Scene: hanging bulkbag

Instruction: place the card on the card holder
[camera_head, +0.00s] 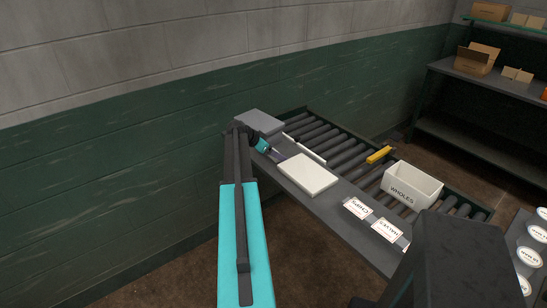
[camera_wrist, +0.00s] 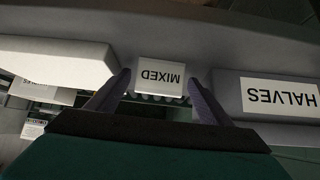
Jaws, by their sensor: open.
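My gripper (camera_wrist: 157,92) is open in the wrist view, its two dark fingers apart. A small white card marked MIXED (camera_wrist: 160,77) shows upside down between and just beyond the fingertips. I cannot tell whether either finger touches it. In the head view my gripper (camera_head: 271,152) is low at the far left end of the grey bench, beside a grey box, and the MIXED card cannot be made out there. Two other white printed cards (camera_head: 357,207) (camera_head: 387,229) lie on the bench's near right part. I cannot pick out the card holder for certain.
A grey box (camera_head: 259,122) and a flat white block (camera_head: 307,175) flank my gripper. A HALVES label (camera_wrist: 280,97) shows close on the right in the wrist view. A roller conveyor (camera_head: 340,145) runs behind the bench, with a yellow item (camera_head: 378,154) and a WHOLES bin (camera_head: 411,186).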

